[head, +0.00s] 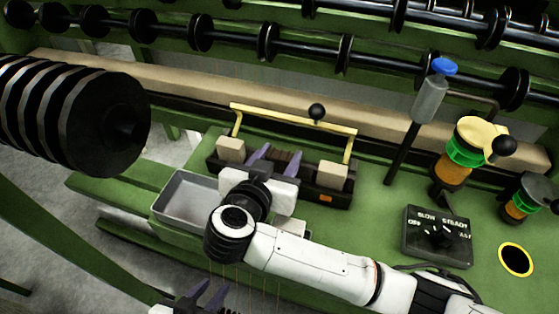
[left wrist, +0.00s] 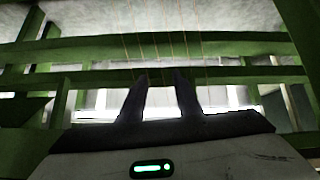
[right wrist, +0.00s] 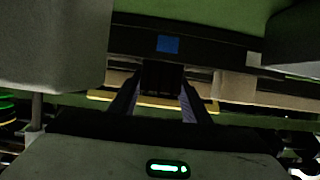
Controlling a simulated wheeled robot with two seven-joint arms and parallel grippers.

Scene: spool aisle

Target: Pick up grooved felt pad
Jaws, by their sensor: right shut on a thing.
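A dark ribbed block, which looks like the grooved felt pad (head: 279,157), sits in the black holder (head: 322,190) between two beige blocks. My right gripper (head: 277,158) is shut on it, one purple finger on each side. In the right wrist view the dark pad (right wrist: 162,76) shows between the fingertips (right wrist: 160,98). Its underside is hidden, so I cannot tell whether it is clear of the holder. My left gripper (head: 207,294) is low at the front edge of the head view. In the left wrist view its fingers (left wrist: 160,95) are apart with nothing between them.
A yellow bar (head: 290,117) with a black knob spans behind the holder. A grey tray (head: 172,214) is left of my right gripper. A switch box (head: 418,246), a yellow-rimmed hole (head: 515,260) and a blue-topped post (head: 430,98) stand right. Black spools (head: 110,125) hang left.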

